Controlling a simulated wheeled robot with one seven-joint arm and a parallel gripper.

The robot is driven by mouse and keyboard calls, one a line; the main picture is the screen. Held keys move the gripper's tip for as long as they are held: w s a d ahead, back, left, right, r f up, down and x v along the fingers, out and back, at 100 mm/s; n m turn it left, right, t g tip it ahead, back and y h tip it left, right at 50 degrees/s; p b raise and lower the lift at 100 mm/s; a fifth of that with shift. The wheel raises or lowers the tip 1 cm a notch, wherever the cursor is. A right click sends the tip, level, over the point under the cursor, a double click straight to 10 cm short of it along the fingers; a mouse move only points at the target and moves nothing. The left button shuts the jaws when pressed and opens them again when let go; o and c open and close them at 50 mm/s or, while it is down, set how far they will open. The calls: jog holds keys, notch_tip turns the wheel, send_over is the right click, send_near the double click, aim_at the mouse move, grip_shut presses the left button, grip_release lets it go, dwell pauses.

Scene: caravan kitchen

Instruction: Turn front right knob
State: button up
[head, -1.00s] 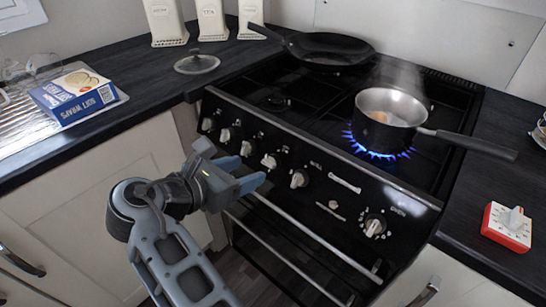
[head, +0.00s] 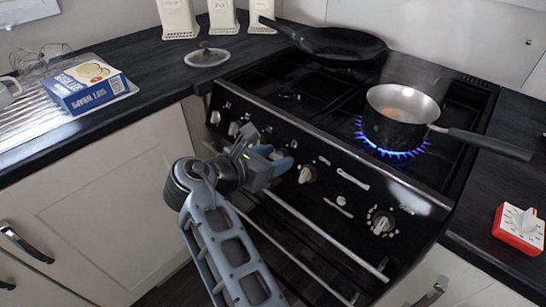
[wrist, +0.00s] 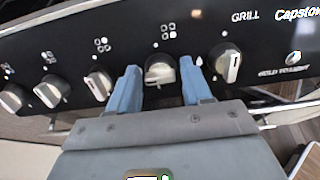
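A row of pale knobs runs along the black front panel of the cooker (head: 320,148). My gripper (wrist: 160,88) is open. Its blue fingers stand on either side of the fourth knob from the left (wrist: 161,72), with a visible gap on each side. A small four-dot mark shows above this knob, too small to read surely. In the head view my gripper (head: 277,160) is at the panel and mostly hides that knob. A saucepan (head: 402,103) sits over a lit blue flame (head: 392,152) at the right of the hob.
The neighbouring knobs (wrist: 98,86) and (wrist: 227,63) stand close on both sides of my fingers. An oven rail (head: 330,240) runs below the panel. A frying pan (head: 340,45) is at the back. A red and white timer (head: 519,228) sits on the right counter.

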jog(key=c, duration=0.8)
jog(key=shift+m+p, duration=0.3)
jog(key=shift+m, duration=0.1)
jog(key=m+p, duration=0.1)
jog(key=m, duration=0.6)
jog(key=shift+m, duration=0.4)
jog(key=m, duration=0.4)
jog(key=shift+s+f+m, duration=0.1)
jog(key=shift+f+m, duration=0.05)
jog(key=shift+m, duration=0.15)
jog(key=m+b, duration=0.2)
jog(key=m, duration=0.2)
jog(key=shift+m+g, duration=0.4)
